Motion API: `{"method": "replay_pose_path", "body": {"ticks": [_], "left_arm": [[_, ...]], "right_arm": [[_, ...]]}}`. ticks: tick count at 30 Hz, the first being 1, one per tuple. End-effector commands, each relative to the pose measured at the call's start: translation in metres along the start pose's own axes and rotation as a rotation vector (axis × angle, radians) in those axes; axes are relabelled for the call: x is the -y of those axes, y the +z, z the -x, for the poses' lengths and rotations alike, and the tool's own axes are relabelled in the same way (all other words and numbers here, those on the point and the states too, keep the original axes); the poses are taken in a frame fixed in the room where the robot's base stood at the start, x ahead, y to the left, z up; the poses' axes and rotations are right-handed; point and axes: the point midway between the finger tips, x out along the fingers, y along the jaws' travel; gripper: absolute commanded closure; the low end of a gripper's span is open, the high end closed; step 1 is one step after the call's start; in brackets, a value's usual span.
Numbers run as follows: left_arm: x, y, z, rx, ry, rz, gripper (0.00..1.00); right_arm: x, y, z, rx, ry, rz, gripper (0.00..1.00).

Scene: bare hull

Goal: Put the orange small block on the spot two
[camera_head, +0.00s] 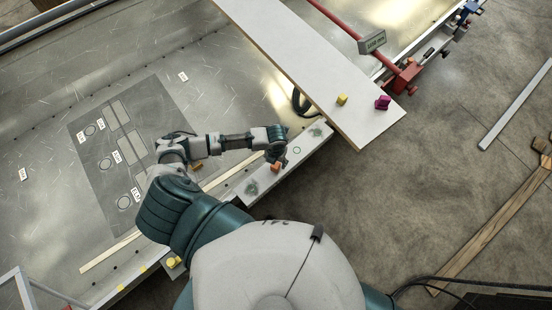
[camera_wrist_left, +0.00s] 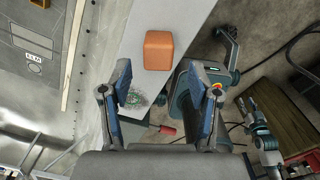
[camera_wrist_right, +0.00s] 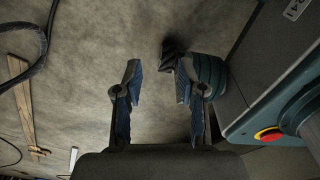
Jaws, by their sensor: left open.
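The orange small block (camera_head: 276,168) sits on a pale narrow ledge (camera_head: 260,188), right at my left gripper (camera_head: 277,158). In the left wrist view the block (camera_wrist_left: 158,50) lies just beyond and between the open fingers (camera_wrist_left: 162,88), not gripped. A dark grey panel (camera_head: 100,185) on the metal surface carries several round spots, such as the middle one (camera_head: 105,163) and the lower one (camera_head: 124,202), with small white labels. The labels are too small to read, so I cannot tell which is spot two. My right gripper (camera_wrist_right: 158,85) is open and empty above the floor.
A white board (camera_head: 310,62) crosses the top, bearing a yellow block (camera_head: 342,99) and a magenta block (camera_head: 383,102). A red clamp (camera_head: 405,77) is beside it. A brownish-yellow block (camera_head: 197,166) is near my left forearm. Wooden planks (camera_head: 490,228) lie on the floor at right.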

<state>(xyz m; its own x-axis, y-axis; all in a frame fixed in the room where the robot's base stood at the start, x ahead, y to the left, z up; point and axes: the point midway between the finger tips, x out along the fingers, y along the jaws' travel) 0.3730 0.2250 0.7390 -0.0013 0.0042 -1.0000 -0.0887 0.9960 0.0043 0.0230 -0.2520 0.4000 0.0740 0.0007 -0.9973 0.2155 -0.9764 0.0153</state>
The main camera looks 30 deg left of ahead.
Motion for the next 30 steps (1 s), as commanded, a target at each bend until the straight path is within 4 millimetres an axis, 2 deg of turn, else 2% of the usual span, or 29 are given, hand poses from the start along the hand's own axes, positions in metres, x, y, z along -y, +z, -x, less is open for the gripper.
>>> {"method": "replay_pose_path", "body": {"ticks": [1, 3, 9, 17, 30], "left_arm": [[0.0, 0.001, 0.013, 0.004, -0.001, -0.002, 0.38], [-0.001, 0.001, 0.027, 0.004, -0.001, -0.002, 0.38], [0.0, 0.001, 0.054, 0.001, 0.0, 0.0, 0.38], [0.002, 0.0, 0.06, -0.001, 0.001, 0.0, 0.38], [0.0, 0.0, 0.059, -0.001, -0.001, 0.0, 0.38]], "right_arm": [[-0.002, 0.0, 0.002, 0.0, 0.003, 0.0, 0.6], [-0.004, 0.0, 0.004, -0.001, 0.005, 0.0, 0.6], [-0.001, -0.003, 0.005, -0.004, 0.001, -0.002, 0.6], [0.016, -0.007, 0.005, -0.01, -0.018, -0.007, 0.6], [0.004, -0.005, 0.005, -0.007, -0.004, -0.001, 0.6]]}}
